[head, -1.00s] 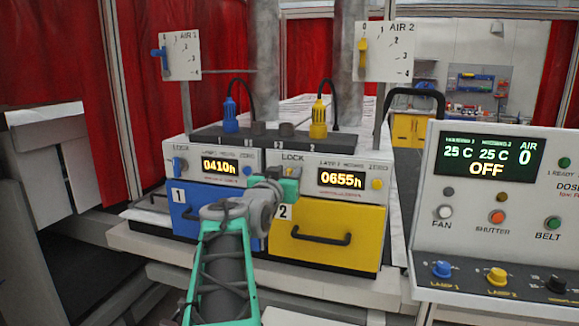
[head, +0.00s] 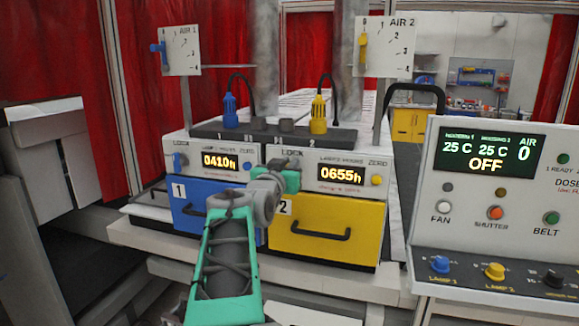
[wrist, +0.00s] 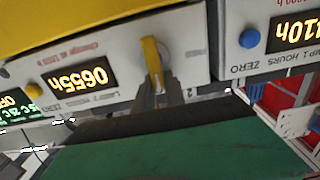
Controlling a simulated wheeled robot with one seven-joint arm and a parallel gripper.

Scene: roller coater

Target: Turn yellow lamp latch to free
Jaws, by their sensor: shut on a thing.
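The yellow lamp latch (wrist: 151,58) is a slim yellow lever on the white front panel of the lamp 2 unit. In the upside-down wrist view it stands nearly vertical with a slight tilt, beside the 0655h display. In the head view my gripper (head: 283,176) is at the panel below the word LOCK and hides the latch.
The yellow drawer (head: 335,232) with a black handle is below the panel. The blue drawer (head: 208,205) is to its left. A control console (head: 500,200) stands at right. My arm covers the lower middle of the head view.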

